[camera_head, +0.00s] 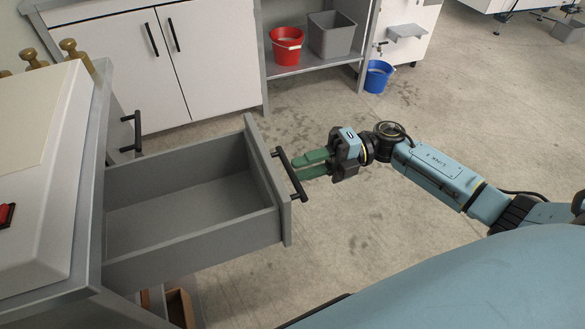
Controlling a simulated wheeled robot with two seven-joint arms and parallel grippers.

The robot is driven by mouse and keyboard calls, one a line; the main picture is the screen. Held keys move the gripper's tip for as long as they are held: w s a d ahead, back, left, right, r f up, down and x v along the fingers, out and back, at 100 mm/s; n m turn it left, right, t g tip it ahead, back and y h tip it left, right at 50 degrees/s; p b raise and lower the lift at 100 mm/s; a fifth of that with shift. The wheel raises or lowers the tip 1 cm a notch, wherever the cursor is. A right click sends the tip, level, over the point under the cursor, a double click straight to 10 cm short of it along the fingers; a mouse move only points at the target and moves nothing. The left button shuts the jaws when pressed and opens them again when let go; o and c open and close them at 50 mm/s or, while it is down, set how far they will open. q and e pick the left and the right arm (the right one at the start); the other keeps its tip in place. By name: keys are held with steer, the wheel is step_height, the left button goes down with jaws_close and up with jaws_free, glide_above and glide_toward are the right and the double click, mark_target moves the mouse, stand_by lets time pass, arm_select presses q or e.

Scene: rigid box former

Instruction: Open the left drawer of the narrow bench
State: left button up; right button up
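The narrow bench (102,170) stands at the left edge. A grey drawer (190,251) is pulled far out of it towards the right, and its inside looks empty. Its front carries a black bar handle (290,174). My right gripper (300,167) is just right of this handle, with its two green fingers pointing at it. A small gap shows between the fingers, and nothing is seen held there. I cannot tell whether a fingertip touches the handle. A second black handle (137,131) is on the bench face beyond the open drawer. My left gripper is not in view.
A white double-door cabinet (205,70) stands behind. Beside it, a shelf holds a red bucket (286,46) and a grey bin (331,35). A blue bucket (378,76) is on the floor. The floor (345,240) right of the drawer is clear.

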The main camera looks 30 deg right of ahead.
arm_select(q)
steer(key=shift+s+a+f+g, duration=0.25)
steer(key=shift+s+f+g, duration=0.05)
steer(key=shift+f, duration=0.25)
arm_select(e)
steer(key=d, duration=1)
steer(key=shift+s, duration=0.4)
arm_select(q)
steer(key=shift+p, duration=0.35)
arm_select(e)
steer(key=shift+d+r, duration=0.1)
steer(key=shift+r, duration=0.05)
